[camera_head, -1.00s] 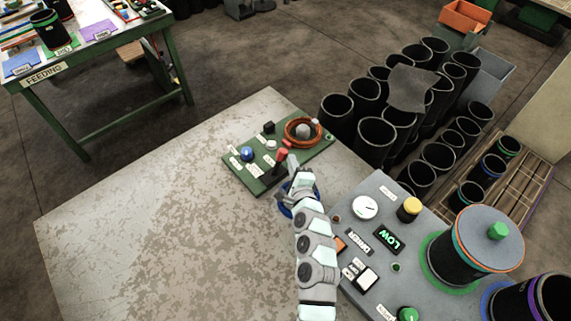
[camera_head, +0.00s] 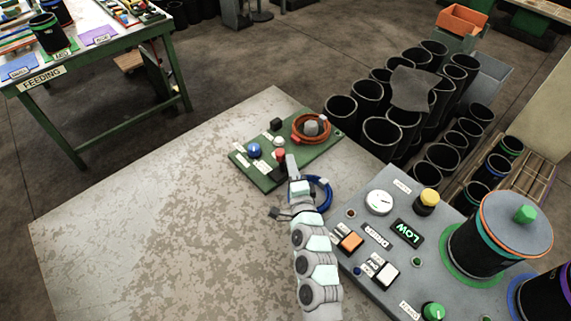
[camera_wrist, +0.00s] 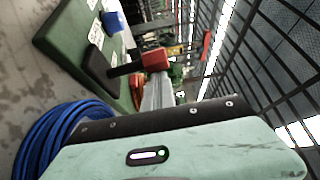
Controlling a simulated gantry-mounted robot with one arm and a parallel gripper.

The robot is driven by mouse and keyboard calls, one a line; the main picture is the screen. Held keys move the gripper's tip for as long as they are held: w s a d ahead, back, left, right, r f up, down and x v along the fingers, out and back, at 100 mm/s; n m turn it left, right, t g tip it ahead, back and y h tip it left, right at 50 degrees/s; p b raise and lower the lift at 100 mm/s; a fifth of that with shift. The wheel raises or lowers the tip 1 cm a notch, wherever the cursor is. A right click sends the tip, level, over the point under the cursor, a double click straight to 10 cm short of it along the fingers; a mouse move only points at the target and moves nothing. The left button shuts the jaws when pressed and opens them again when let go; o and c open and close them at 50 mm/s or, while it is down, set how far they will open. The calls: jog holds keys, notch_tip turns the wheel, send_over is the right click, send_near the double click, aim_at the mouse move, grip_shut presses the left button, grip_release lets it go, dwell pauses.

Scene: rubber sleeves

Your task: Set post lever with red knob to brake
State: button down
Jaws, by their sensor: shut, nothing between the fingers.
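The red-knobbed post lever (camera_head: 280,154) stands on the green panel (camera_head: 322,150) at the middle of the head view. In the wrist view its red knob (camera_wrist: 156,58) is at the end of a dark stem, which rises at a slant from a black base (camera_wrist: 101,57). My gripper (camera_head: 291,164) is shut and empty, with its fingertips close to the right of the knob. In the wrist view the grey fingers (camera_wrist: 158,93) end just beside the knob; I cannot tell whether they touch it. The panel's labels are too small to read in the head view.
The panel also carries a blue knob (camera_head: 254,150), a white button (camera_head: 278,141) and an orange ring wheel (camera_head: 311,129). A blue coil (camera_head: 325,191) lies beside my wrist. The grey dryer console (camera_head: 352,213) is to the right. The table's left part is bare.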

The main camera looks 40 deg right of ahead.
jog(key=shift+a+f, duration=0.15)
jog(key=shift+a, duration=0.75)
jog(key=shift+s, duration=0.1)
jog(key=shift+s+a, duration=0.15)
jog(key=shift+s, duration=0.1)
jog(key=v, duration=1)
jog(key=shift+p, duration=0.4)
